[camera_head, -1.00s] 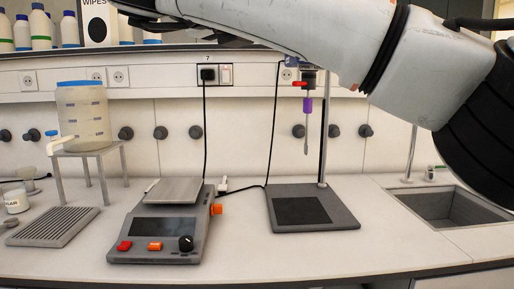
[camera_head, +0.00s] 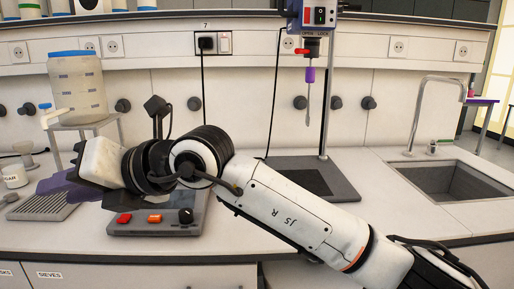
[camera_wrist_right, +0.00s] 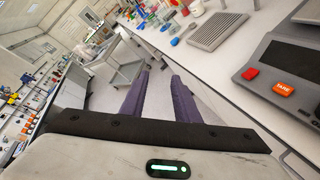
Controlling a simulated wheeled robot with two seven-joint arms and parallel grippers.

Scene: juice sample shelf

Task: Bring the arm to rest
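My right arm (camera_head: 300,215) comes in from the lower right of the head view and reaches left, low across the bench front. My right gripper (camera_head: 55,187) is at its left end, with purple fingers over the slatted grey tray. In the right wrist view the two purple fingers of my right gripper (camera_wrist_right: 160,76) stand apart with nothing between them, pointing out past the bench edge. My left gripper is in neither view.
A balance (camera_head: 150,226) stands behind and partly under my right wrist; its controls also show in the wrist view (camera_wrist_right: 290,75). The slatted tray (camera_head: 35,208), a jar on a stand (camera_head: 75,85), a mixer stand (camera_head: 343,185) and a sink (camera_head: 455,185) share the bench.

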